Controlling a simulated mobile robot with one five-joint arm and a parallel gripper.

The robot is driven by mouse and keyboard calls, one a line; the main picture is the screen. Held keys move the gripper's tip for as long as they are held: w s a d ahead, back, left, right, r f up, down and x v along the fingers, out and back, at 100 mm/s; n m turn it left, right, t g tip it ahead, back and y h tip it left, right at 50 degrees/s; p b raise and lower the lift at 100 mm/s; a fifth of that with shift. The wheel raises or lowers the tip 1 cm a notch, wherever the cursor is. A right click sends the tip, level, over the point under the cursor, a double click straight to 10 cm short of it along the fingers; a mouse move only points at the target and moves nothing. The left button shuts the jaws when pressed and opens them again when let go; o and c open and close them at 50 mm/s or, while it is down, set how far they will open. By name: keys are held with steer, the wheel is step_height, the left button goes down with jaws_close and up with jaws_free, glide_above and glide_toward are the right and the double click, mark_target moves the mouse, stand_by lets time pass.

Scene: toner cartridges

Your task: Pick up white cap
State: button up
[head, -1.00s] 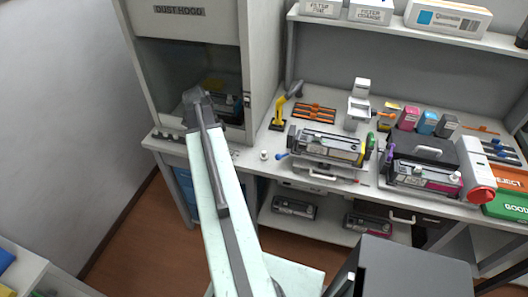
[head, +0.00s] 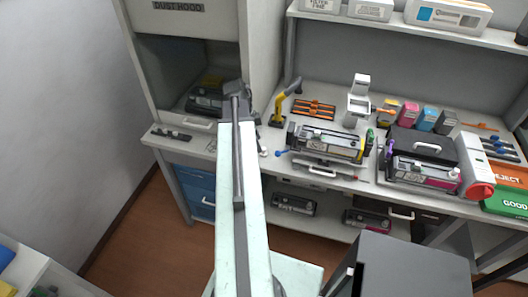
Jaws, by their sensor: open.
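A small white cap (head: 263,152) stands on the bench near its front edge, just right of my arm and partly hidden by it. My gripper (head: 239,92) is at the far end of the arm, by the right side of the dust hood opening. It is up and beyond the cap in the picture and apart from it. Its fingers are small and mostly hidden behind the wrist; nothing shows held in it.
A yellow tool (head: 280,108) stands behind. The dust hood (head: 215,50) holds a dark cartridge (head: 207,97). Small pieces (head: 172,135) lie on the ledge at left. A second cartridge (head: 425,174) lies farther right.

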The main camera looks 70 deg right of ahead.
mark_target(263, 148)
steer(key=b+x, duration=0.1)
steer(key=x, duration=0.1)
steer(key=b+x, duration=0.1)
steer(key=b, duration=0.1)
steer(key=b+x, duration=0.2)
steer(key=shift+s+d+f, duration=0.2)
steer(key=shift+s+f, duration=0.05)
steer(key=shift+s, duration=0.25)
steer(key=shift+r, duration=0.2)
jaws_close()
